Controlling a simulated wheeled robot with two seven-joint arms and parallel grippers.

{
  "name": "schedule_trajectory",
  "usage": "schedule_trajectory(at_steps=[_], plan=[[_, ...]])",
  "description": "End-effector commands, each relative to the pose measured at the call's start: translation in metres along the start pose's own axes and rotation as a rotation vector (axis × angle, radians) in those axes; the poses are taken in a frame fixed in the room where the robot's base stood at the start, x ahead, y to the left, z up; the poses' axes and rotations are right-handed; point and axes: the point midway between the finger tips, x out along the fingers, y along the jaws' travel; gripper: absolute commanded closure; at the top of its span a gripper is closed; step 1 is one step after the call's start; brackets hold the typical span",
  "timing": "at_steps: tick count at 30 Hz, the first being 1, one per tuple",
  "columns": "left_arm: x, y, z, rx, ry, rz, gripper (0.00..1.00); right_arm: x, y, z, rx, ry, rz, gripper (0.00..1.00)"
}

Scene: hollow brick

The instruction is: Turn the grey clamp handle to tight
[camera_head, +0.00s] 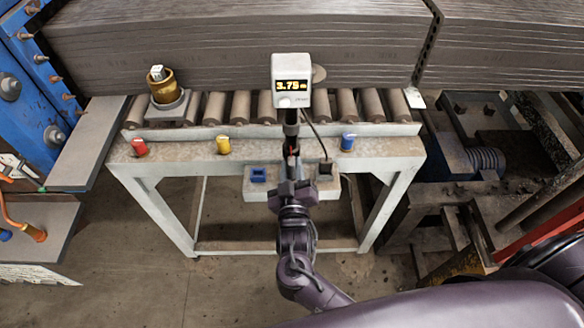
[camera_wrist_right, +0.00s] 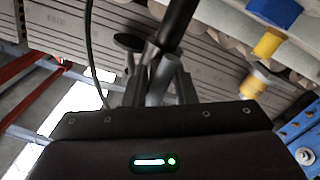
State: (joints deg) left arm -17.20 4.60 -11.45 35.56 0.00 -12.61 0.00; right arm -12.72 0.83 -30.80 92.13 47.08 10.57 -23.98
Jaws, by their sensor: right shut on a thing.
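The grey clamp handle (camera_wrist_right: 157,84) shows in the wrist view between the two fingers of my right gripper (camera_wrist_right: 155,76), just below a dark post (camera_wrist_right: 176,25). My right gripper (camera_head: 292,170) is shut on the handle. In the head view the gripper is at the front of the roller stand, below a white display box (camera_head: 291,85) reading about 3.75. The box sits on the dark post (camera_head: 291,122). The handle itself is mostly hidden by the gripper there, and its exact angle cannot be told. My left gripper is not in view.
The roller stand (camera_head: 400,147) carries red (camera_head: 140,147), yellow (camera_head: 223,145) and blue (camera_head: 347,141) pieces along its front. A brass-coloured part (camera_head: 162,88) stands on the rollers at left. A cable (camera_head: 315,137) hangs beside the post. Stacked grey slabs (camera_head: 200,45) lie behind.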

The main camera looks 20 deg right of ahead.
Motion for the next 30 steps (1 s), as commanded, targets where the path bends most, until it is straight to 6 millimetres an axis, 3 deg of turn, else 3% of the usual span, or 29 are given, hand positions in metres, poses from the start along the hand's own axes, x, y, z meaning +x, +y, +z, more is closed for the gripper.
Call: schedule_trajectory(at_steps=[15,16,19,30], plan=[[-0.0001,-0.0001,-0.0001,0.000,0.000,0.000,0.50,-0.0002,0.0002,0.0011,-0.024,-0.001,0.000,0.98],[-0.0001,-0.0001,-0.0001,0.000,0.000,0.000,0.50,-0.0001,0.0002,0.0011,-0.024,-0.001,0.000,0.71],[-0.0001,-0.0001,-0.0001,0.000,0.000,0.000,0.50,-0.0002,0.0002,0.0010,-0.023,-0.001,0.000,0.58],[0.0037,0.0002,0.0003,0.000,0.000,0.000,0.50,-0.0066,-0.0009,0.0023,-0.019,-0.001,-0.001,0.57]])
